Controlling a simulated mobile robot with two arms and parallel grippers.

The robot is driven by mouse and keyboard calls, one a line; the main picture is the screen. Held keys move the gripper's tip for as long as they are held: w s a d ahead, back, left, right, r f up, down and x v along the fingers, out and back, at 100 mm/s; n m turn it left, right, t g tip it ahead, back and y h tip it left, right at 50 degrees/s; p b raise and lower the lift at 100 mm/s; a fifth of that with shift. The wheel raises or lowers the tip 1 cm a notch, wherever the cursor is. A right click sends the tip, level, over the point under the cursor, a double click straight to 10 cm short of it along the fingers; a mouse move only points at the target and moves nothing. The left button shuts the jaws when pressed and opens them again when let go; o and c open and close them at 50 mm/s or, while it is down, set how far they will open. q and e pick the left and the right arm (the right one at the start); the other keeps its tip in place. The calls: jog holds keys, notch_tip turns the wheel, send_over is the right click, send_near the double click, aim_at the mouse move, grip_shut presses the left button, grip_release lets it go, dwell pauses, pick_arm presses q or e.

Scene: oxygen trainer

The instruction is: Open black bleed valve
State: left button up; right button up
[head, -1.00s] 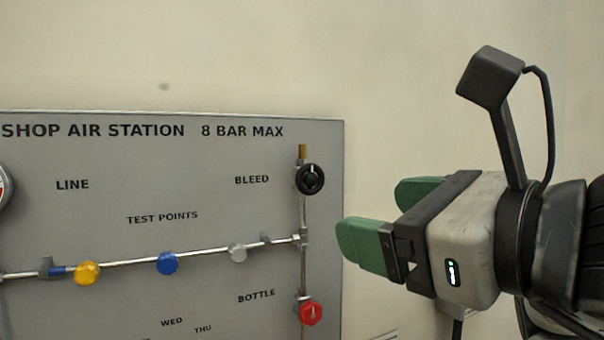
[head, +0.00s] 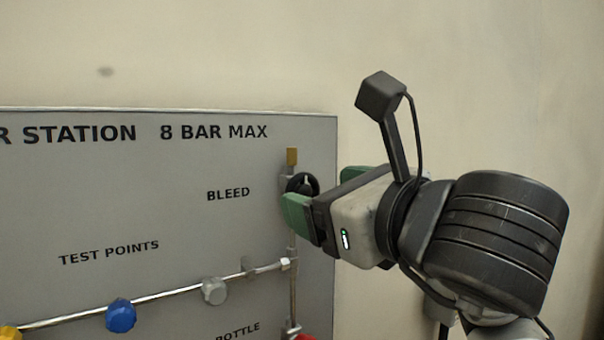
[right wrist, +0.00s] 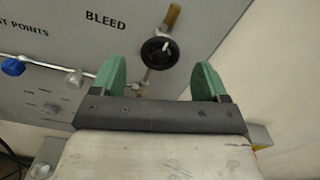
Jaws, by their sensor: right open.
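The black bleed valve knob (head: 303,184) sits on a vertical pipe near the right edge of the panel, beside the BLEED label. In the head view my right gripper (head: 322,190) partly covers it. In the right wrist view the round black knob (right wrist: 158,52) has a light pointer mark and lies ahead of and between the two green fingertips (right wrist: 160,75). The right gripper is open, with one finger to each side of the knob's line. My left gripper is not in view.
A brass fitting (head: 292,156) stands just above the knob. A pipe with a grey knob (head: 214,290) and a blue knob (head: 121,315) runs below left. A red knob (head: 305,337) is at the bottom edge.

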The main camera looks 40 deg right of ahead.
aim_at(305, 190)
jog(key=w+p, duration=0.1)
jog(key=w, duration=0.2)
jog(key=shift+w+d+r+p, duration=0.1)
jog(key=shift+w+r+p, duration=0.05)
jog(key=shift+w+p, duration=0.2)
jog(key=shift+w, duration=0.55)
jog(key=shift+c, duration=0.7)
jog(key=c, duration=0.8)
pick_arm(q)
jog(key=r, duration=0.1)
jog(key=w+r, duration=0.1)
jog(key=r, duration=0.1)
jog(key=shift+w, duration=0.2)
